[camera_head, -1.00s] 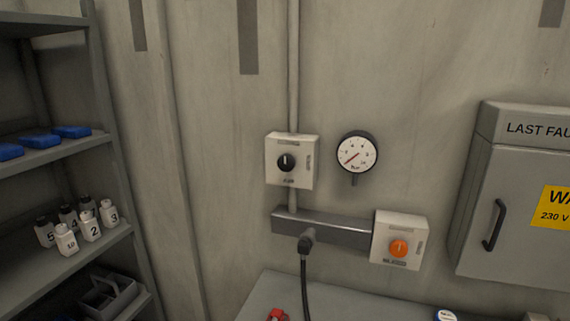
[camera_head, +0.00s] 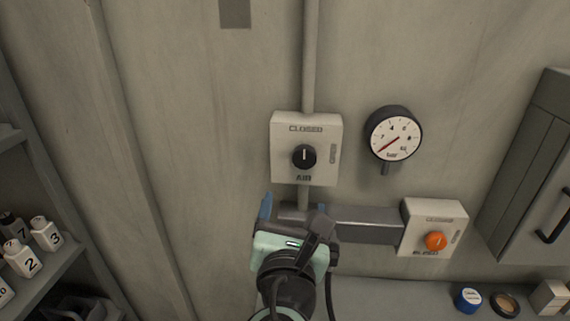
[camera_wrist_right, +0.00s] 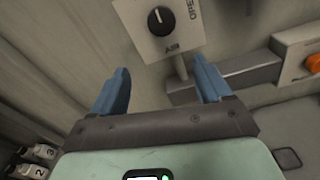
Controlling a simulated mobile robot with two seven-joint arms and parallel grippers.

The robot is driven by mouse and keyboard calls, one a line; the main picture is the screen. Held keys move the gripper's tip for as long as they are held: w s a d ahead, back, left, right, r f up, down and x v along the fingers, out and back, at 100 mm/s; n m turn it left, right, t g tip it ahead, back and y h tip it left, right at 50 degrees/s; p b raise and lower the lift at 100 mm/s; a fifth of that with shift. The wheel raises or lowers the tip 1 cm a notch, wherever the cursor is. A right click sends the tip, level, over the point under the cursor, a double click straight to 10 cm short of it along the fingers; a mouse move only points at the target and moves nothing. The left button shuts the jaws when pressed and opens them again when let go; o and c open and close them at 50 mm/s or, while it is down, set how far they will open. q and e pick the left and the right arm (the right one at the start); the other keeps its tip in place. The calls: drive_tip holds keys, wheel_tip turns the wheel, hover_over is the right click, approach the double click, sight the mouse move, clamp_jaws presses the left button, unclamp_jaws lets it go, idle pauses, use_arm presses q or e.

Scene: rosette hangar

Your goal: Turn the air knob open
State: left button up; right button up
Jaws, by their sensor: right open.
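The air knob (camera_head: 304,157) is a round black knob with a white mark on a pale square plate on the wall. The plate reads CLOSED above and AIR below, and the mark points up at CLOSED. The knob also shows at the top of the right wrist view (camera_wrist_right: 161,21), where OPEN is readable on the plate's side. My right gripper (camera_head: 292,208) is below the plate in the head view, its jaws open with nothing between them. In the wrist view its blue fingers (camera_wrist_right: 160,72) are spread, apart from the knob. My left gripper is out of view.
A pressure gauge (camera_head: 394,135) right of the knob has its needle at the low end. A grey rail (camera_head: 368,225) and a plate with an orange knob (camera_head: 436,241) lie lower right. A cabinet (camera_head: 535,170) is at right, a shelf with numbered bottles (camera_head: 46,234) at left.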

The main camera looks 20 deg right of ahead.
sight(304, 159)
drive_tip(key=shift+h, duration=0.5)
drive_tip(key=x, duration=0.4)
drive_tip(key=r+p+x, duration=0.1)
drive_tip(key=x, duration=0.3)
drive_tip(key=r+p+x, duration=0.1)
drive_tip(key=x, duration=0.2)
drive_tip(key=shift+w+d+r, duration=0.1)
drive_tip(key=shift+d, duration=0.5)
drive_tip(key=shift+w+d, duration=0.2)
drive_tip(key=shift+w, duration=0.2)
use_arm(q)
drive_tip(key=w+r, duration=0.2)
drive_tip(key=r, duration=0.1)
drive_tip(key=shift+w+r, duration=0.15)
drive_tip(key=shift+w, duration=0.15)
